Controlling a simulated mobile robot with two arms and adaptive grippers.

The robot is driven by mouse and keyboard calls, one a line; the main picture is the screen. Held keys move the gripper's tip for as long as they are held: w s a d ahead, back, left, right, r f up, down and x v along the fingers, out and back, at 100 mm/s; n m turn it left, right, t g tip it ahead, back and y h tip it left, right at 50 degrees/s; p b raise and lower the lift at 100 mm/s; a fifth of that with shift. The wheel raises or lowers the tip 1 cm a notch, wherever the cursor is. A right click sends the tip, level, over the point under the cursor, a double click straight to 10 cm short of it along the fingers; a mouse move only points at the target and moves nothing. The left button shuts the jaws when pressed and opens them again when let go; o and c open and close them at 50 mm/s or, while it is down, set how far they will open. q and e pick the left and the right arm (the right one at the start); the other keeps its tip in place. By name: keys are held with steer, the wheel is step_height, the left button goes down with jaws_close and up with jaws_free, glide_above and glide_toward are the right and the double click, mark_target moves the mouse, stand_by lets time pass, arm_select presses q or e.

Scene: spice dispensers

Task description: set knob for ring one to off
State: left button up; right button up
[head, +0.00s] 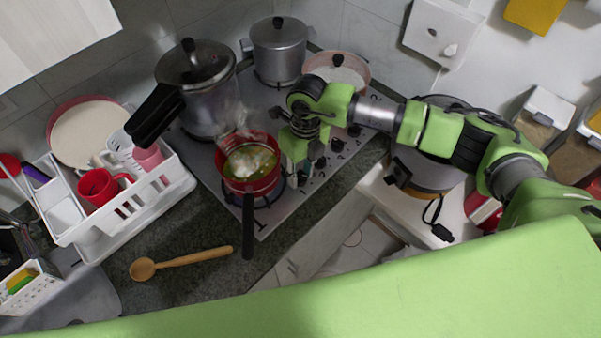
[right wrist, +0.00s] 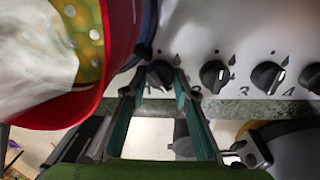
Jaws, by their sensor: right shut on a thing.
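The black knob for ring one (right wrist: 160,74) is at the front edge of the stove, above a printed "1" in the right wrist view. My right gripper (right wrist: 158,86) has one finger on each side of this knob and is shut on it. In the head view the right gripper (head: 303,165) points down at the stove front beside the red pan, and it hides this knob. The stove (head: 215,165) is a grey plate. Another knob (right wrist: 214,75) is just right of the gripper, with more knobs in a row. My left gripper is not in view.
A steaming red pan (head: 268,183) of food sits close left of the gripper, its black handle toward the front. A pressure cooker (head: 208,100), a steel pot (head: 277,55) and a pinkish lidded pot (head: 350,70) stand behind. A wooden spoon (head: 180,262) lies on the counter.

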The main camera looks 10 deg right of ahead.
mark_target(299, 174)
steer(key=n+b, duration=0.6)
steer(key=b, duration=0.3)
steer(key=n+b, duration=0.6)
steer(key=b, duration=0.2)
steer(key=shift+w+a+f+n+h+b, duration=0.1)
steer(key=shift+w+f+n+h+b, duration=0.1)
steer(key=shift+n+h+b, duration=0.15)
steer(key=shift+r+n+b, duration=0.25)
steer(key=shift+n+b, duration=1.1)
steer(key=shift+r, duration=0.1)
steer(key=o, duration=1.1)
steer(key=shift+s, duration=0.1)
step_height(299, 174, up, 12)
steer(key=shift+w, duration=0.4)
